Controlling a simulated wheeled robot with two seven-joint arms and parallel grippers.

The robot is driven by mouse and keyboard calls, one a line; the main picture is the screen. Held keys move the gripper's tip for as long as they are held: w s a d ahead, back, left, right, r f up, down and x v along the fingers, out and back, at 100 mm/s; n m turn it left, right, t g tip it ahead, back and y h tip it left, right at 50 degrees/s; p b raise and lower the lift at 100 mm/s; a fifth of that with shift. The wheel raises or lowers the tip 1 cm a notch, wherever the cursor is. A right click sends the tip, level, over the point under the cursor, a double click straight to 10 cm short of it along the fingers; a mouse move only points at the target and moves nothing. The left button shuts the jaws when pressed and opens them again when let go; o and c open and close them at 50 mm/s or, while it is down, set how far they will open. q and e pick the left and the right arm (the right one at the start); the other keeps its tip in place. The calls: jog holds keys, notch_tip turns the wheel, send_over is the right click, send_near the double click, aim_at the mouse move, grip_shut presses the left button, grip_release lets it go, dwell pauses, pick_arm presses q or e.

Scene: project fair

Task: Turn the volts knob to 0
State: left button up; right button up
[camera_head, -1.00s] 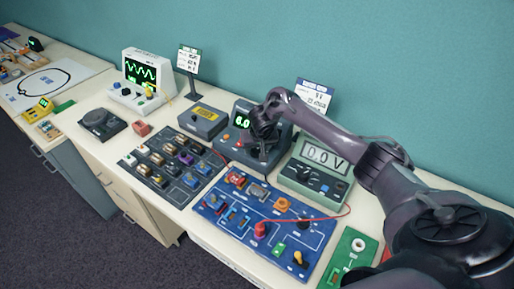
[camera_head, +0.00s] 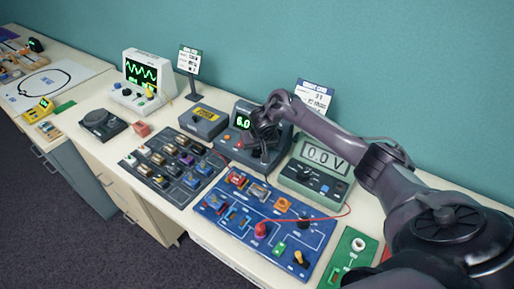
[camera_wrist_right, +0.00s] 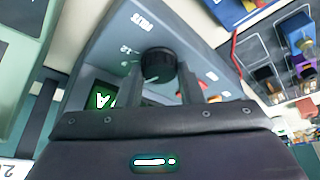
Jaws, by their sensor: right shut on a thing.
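The grey power supply (camera_head: 243,137) stands at the back of the table, with a green display (camera_head: 243,122) that seems to read 6.0. In the head view, my right gripper (camera_head: 262,143) is at its front panel and hides the volts knob. In the right wrist view, the black volts knob (camera_wrist_right: 157,66) sits between my right gripper's fingers (camera_wrist_right: 165,85), under the label VOLTS and beside a printed 12. The fingers are shut on it. A short white mark shows on the knob's near side. My left gripper is not in view.
A green meter (camera_head: 316,171) reading 0.0 V stands right of the power supply. A blue circuit board (camera_head: 308,235) with a red wire lies in front. A dark component board (camera_head: 146,163), a grey box (camera_head: 203,122) and an oscilloscope (camera_head: 149,76) stand to the left.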

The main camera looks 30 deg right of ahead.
jog(key=shift+n+y, duration=0.3)
jog(key=shift+n, duration=0.3)
jog(key=n+y+p, duration=0.1)
jog(key=n, duration=0.1)
jog(key=shift+d+n, duration=0.1)
jog(key=shift+n, duration=0.2)
jog(key=shift+n+y, duration=0.3)
jog(key=shift+n, duration=0.6)
jog(key=shift+d+f+n+y+b, duration=0.1)
jog(key=shift+n+y+b, duration=0.25)
jog(key=shift+n, duration=0.55)
jog(key=n+y+b, duration=0.1)
jog(key=n, duration=0.1)
jog(key=shift+d+n, duration=0.1)
jog(key=shift+n, duration=0.3)
jog(key=n+b, duration=0.1)
jog(key=n+g+y+b, duration=0.1)
jog(key=n+b, duration=0.1)
jog(key=shift+w+f+n, duration=0.1)
jog(key=shift+w+n, duration=0.05)
jog(key=shift+n, duration=0.15)
jog(key=shift+n+g+b, duration=0.4)
jog(key=shift+n+b, duration=0.2)
jog(key=shift+n, duration=0.2)
jog(key=shift+r+n+y, duration=0.2)
jog(key=shift+n+y, duration=0.15)
jog(key=shift+n, duration=0.25)
jog(key=shift+d+n+g, duration=0.1)
jog(key=shift+n+g, duration=0.3)
jog(key=shift+n, duration=0.1)
